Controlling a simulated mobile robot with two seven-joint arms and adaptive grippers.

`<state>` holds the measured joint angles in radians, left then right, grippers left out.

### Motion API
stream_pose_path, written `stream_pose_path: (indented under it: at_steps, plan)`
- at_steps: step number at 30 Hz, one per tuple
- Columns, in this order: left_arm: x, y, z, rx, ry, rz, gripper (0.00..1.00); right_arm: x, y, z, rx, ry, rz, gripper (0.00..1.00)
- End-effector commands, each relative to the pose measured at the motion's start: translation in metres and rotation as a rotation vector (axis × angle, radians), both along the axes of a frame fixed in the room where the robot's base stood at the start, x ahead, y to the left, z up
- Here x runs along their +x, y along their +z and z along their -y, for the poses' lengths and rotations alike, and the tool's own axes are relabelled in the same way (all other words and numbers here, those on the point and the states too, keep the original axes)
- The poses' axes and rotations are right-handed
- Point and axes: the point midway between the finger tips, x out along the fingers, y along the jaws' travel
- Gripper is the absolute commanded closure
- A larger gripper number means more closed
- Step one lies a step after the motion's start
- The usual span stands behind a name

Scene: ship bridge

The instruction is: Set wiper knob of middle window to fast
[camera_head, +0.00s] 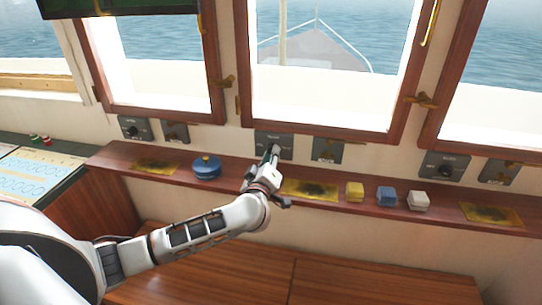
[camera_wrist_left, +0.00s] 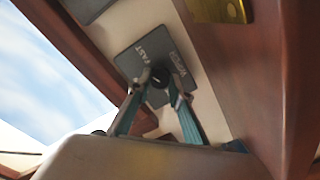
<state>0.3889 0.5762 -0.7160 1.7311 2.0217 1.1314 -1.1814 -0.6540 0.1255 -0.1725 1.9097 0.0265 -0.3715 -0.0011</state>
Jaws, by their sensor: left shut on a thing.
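The grey wiper panel (camera_head: 286,142) sits on the wall below the middle window (camera_head: 300,130). In the head view the gripper hides the knob. Which way the knob points cannot be told. My right gripper is out of view.
The wooden ledge (camera_head: 232,181) below carries a blue round container (camera_head: 207,168), a yellow block (camera_head: 355,191), a blue block (camera_head: 387,196), a white block (camera_head: 418,200) and brass plates. A second panel (camera_head: 328,150) is right of the gripper. Similar panels (camera_head: 443,167) sit under the side windows.

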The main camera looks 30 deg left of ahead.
Motion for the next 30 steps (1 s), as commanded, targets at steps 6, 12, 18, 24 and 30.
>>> stream_pose_path:
  at_steps: [6, 12, 18, 24, 30]
  plan:
    - [0.000, 0.000, 0.000, 0.001, 0.000, 0.001, 0.63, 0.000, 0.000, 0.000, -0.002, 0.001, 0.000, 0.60]
    - [0.000, 0.000, 0.000, 0.000, 0.000, 0.000, 0.63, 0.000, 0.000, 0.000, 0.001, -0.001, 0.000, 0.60]
    - [-0.008, 0.000, 0.002, -0.001, -0.001, 0.000, 0.63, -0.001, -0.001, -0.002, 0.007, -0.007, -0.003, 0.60]
    - [-0.041, -0.001, 0.012, -0.002, -0.003, -0.002, 0.63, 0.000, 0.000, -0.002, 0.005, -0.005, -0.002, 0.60]
    - [-0.080, 0.000, 0.023, -0.002, -0.002, -0.002, 0.63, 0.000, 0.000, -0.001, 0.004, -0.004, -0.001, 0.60]
